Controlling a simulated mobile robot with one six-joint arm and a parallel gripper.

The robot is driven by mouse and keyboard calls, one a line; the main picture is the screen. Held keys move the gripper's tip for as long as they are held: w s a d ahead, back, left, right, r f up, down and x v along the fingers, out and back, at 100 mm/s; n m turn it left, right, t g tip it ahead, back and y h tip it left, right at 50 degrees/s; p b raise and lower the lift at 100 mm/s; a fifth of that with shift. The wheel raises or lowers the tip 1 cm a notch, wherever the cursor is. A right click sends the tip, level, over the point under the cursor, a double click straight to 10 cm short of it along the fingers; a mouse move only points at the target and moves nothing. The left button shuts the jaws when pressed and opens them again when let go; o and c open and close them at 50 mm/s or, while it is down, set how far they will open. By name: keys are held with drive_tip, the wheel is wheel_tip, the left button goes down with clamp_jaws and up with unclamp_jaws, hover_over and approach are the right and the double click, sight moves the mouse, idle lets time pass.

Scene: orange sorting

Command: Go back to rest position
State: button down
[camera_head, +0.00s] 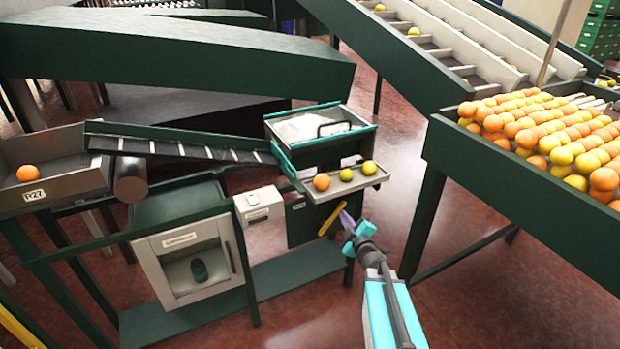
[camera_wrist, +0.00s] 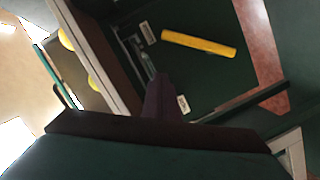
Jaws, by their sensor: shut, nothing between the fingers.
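My gripper (camera_head: 345,219) is at the end of my teal and black arm, in front of and just below the small fruit tray (camera_head: 333,192). In the wrist view its dark purple fingers (camera_wrist: 160,98) are together with nothing between them. The tray holds an orange (camera_head: 321,182) at the left, a green-yellow fruit (camera_head: 346,175) in the middle and a yellow fruit (camera_head: 369,168) at the right. My gripper does not hold any of them.
A yellow bar (camera_head: 329,222) is close beside my gripper; it also shows in the wrist view (camera_wrist: 198,43). A bin (camera_head: 62,196) with one orange (camera_head: 28,173) is at the left. A full sorting table (camera_head: 478,186) stands at the right. Open floor (camera_head: 480,300) lies lower right.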

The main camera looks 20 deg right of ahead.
drive_tip(key=a+f+y, duration=0.2)
drive_tip(key=a+f, duration=0.3)
drive_tip(key=a, duration=0.5)
drive_tip(key=s+a+f+m+g+h, duration=0.1)
drive_tip(key=s+a+f+g, duration=0.15)
drive_tip(key=f, duration=0.35)
drive_tip(key=s+a+f+m+g, duration=0.1)
drive_tip(key=s+a+f+g, duration=0.15)
drive_tip(key=f, duration=0.35)
drive_tip(key=s+a+f+m+g+h, duration=0.2)
drive_tip(key=s+f+m+g, duration=0.3)
drive_tip(key=s+f, duration=1)
drive_tip(key=s+a+m+g+y, duration=0.1)
drive_tip(key=s+g, duration=0.5)
drive_tip(key=s, duration=0.7)
drive_tip(key=s+a+m+g, duration=0.2)
drive_tip(key=s+g, duration=0.4)
drive_tip(key=s, duration=0.7)
drive_tip(key=shift+s+a+m+y, duration=0.2)
drive_tip(key=shift+a+m+y, duration=0.15)
drive_tip(key=shift+a, duration=0.55)
